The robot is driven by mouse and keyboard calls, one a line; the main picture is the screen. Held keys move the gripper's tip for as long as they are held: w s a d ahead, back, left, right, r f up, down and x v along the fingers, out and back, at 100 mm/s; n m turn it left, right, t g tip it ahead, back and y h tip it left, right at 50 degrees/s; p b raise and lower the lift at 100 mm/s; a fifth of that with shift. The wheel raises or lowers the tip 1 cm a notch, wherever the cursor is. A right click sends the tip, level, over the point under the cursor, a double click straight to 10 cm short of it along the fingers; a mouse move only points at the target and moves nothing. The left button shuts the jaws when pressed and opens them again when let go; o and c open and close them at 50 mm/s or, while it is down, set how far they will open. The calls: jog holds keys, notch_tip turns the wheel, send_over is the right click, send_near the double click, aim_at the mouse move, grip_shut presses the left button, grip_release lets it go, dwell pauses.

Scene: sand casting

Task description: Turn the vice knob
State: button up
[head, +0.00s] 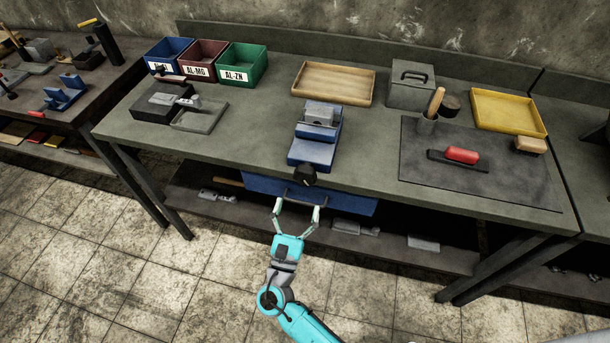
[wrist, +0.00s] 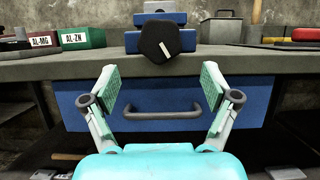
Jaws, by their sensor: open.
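The vice (head: 312,148) is blue with a grey block (head: 320,113) between its jaws, and it stands at the front edge of the workbench. Its knob (head: 304,176) is black and faces the front. My gripper (head: 297,206) is open and empty, in front of the bench and below the knob. In the wrist view its fingers (wrist: 160,87) are spread wide, apart from the knob, with the knob above and between them.
A blue drawer (head: 262,184) with a handle (wrist: 162,113) sits under the bench top, behind my gripper. Blue, brown and green bins (head: 242,65) stand back left. A wooden tray (head: 333,83) is behind the vice. A dark mat (head: 480,185) with tools lies right.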

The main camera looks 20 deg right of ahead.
aim_at(303, 181)
jog(key=x, duration=0.8)
jog(key=shift+w+d+r, duration=0.1)
jog(key=shift+w+d, duration=0.05)
jog(key=c, duration=1.2)
